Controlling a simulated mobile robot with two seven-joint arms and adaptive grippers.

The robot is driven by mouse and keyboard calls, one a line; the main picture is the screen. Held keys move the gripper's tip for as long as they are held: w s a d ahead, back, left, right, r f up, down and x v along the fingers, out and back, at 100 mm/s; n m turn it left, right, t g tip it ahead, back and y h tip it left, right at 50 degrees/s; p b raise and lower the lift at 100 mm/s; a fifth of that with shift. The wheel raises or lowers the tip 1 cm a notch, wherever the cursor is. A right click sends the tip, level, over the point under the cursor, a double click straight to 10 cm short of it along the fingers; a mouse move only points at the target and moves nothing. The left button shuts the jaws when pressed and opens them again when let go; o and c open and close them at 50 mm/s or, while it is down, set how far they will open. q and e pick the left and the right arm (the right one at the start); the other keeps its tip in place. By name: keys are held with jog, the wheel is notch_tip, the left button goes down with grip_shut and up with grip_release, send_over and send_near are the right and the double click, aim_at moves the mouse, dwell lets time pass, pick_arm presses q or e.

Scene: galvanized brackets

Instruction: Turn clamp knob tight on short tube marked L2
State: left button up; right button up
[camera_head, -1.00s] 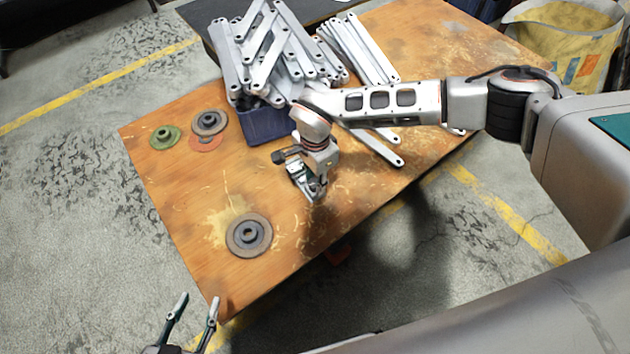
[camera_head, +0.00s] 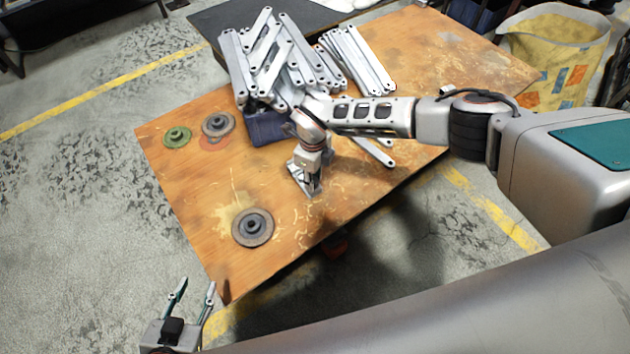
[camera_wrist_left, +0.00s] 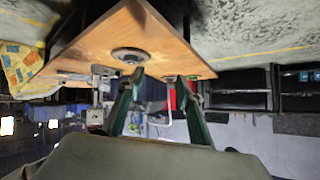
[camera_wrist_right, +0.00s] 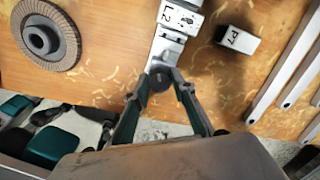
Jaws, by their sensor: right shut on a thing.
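The short tube marked L2 (camera_wrist_right: 178,18) is a pale piece in a metal clamp (camera_wrist_right: 165,48) on the wooden table, at the top middle of the right wrist view. The dark round clamp knob (camera_wrist_right: 160,78) sits at the clamp's near end. My right gripper (camera_wrist_right: 161,76) is shut on the knob, one finger on each side. In the head view my right gripper (camera_head: 314,190) points down at the clamp (camera_head: 298,178) and hides most of it. My left gripper (camera_head: 195,288) is open and empty, off the table's near left corner; it also shows in the left wrist view (camera_wrist_left: 158,78).
A pale block marked P7 (camera_wrist_right: 237,40) lies right of the clamp. A grey disc (camera_head: 252,242) lies to the left. A green disc (camera_head: 177,137) and another grey disc (camera_head: 218,124) lie farther back. A blue bin (camera_head: 265,128) and piled metal brackets (camera_head: 235,70) stand behind.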

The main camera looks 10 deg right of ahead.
jog(key=m, duration=0.1)
jog(key=m+p, duration=0.1)
jog(key=m, duration=0.1)
jog(key=shift+r, duration=0.25)
jog(key=shift+m, duration=0.7)
jog(key=shift+f+m+p, duration=0.3)
jog(key=shift+m+p, duration=0.05)
jog(key=shift+m, duration=0.15)
jog(key=o, duration=0.9)
pick_arm(q)
jog(key=shift+s+a+f, duration=0.2)
jog(key=shift+s+a, duration=0.15)
jog(key=shift+s, duration=0.1)
pick_arm(e)
jog(key=shift+o, duration=0.5)
